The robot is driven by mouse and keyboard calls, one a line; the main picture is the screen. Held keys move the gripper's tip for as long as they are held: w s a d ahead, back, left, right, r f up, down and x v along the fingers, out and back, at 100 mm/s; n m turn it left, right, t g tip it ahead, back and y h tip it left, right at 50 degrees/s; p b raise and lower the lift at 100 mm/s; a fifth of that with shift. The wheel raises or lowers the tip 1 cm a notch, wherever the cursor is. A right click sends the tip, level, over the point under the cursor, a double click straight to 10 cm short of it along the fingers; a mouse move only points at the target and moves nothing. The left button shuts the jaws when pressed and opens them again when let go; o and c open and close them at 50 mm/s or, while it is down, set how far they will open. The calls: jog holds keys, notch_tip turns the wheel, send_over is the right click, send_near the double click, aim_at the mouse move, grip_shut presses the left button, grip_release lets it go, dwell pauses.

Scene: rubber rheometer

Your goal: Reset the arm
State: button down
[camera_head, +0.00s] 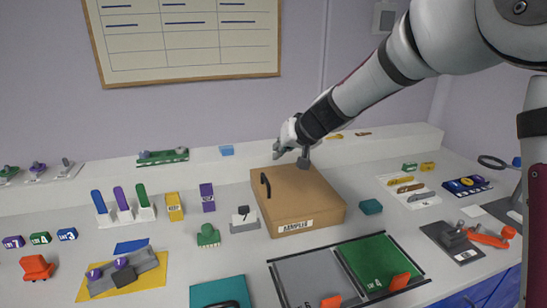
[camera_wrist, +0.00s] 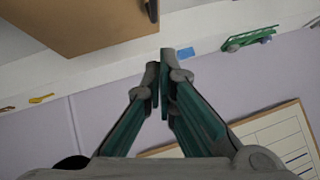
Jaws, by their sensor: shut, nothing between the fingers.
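My gripper (camera_head: 304,158) is above the back part of the brown box labelled as samples (camera_head: 300,195) in the head view. My arm reaches in from the upper right. In the wrist view, my gripper (camera_wrist: 160,75) is shut with its fingertips together and nothing between them. The brown box (camera_wrist: 85,22) shows at the top left of the wrist view, apart from the fingers. I cannot tell from the head view how far the fingers are above the box.
A grey and green mat (camera_head: 386,262) lies in front of the box. Stands with coloured handles (camera_head: 120,205) and small blocks fill the left of the bench. A dark device with an orange handle (camera_head: 455,240) stands at the right. A white ledge (camera_head: 370,147) runs along the wall.

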jog(key=s+d+r+g+h+p, duration=0.1)
jog(key=s+d+r, duration=0.25)
jog(key=s, duration=0.65)
jog(key=s+d+r+g+p, duration=0.1)
jog(key=s+d+r, duration=0.3)
jog(key=s, duration=0.5)
jog(key=s+d+m+g+h+p, duration=0.1)
jog(key=s+d, duration=0.5)
jog(key=s, duration=0.7)
jog(key=s+d+m+g+h+p, duration=0.1)
jog(key=s+d+h, duration=0.2)
jog(key=s, duration=0.9)
jog(key=d, duration=0.3)
jog(key=shift+s+f+p, duration=0.3)
jog(key=shift+s+p, duration=0.05)
jog(key=shift+s, duration=0.05)
